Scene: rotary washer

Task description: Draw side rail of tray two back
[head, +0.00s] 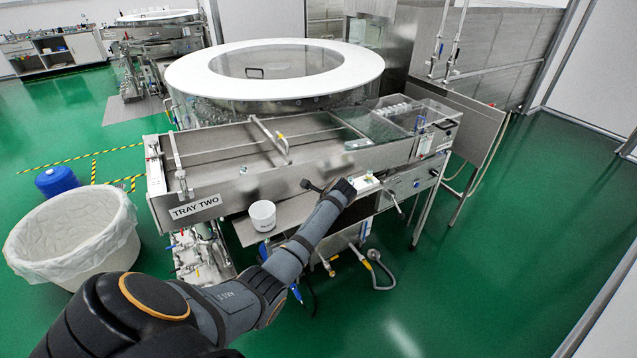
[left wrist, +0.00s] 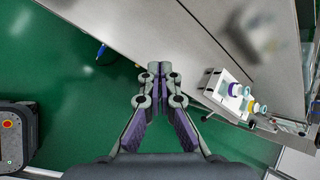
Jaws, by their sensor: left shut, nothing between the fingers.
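Tray two (head: 230,190) is a long metal tray whose front wall carries the TRAY TWO label (head: 195,206). Which one is the side rail I cannot tell for sure. My left arm reaches to the front of the tray in the head view, where its fingers are not clear. In the left wrist view my left gripper (left wrist: 158,72) is shut and empty, beside a metal edge, apart from the rail.
A white tub (head: 262,215) stands on a lower shelf before the tray. A lined bin (head: 75,235) and blue drum (head: 57,181) stand left. The round washer (head: 200,72) is behind. A white box with coloured caps (left wrist: 228,92) is right of the gripper. Green floor right is clear.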

